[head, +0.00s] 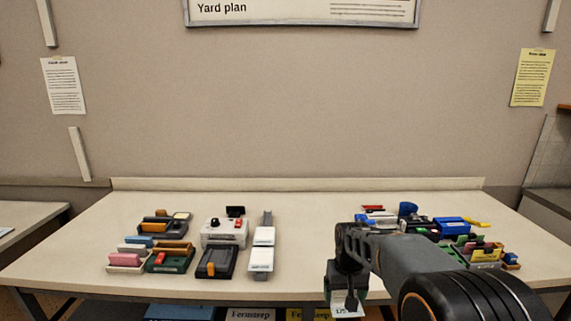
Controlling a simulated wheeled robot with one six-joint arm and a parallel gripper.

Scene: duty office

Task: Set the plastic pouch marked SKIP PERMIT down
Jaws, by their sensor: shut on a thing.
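My arm reaches in from the lower right, and my gripper (348,297) points down at the front edge of the table. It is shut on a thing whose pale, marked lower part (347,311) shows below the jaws. I take this to be the plastic pouch, but its marking is too small and cut off to read as SKIP PERMIT. The rest of it is hidden by the gripper. I cannot tell whether it touches anything.
The table (315,215) has a clear middle. On its left stand several trays and devices, including a grey-white box (224,232) and a dark stapler-like item (216,262). On its right, partly behind my arm, are a blue item (451,226) and several coloured things. Labelled boxes (250,314) sit below.

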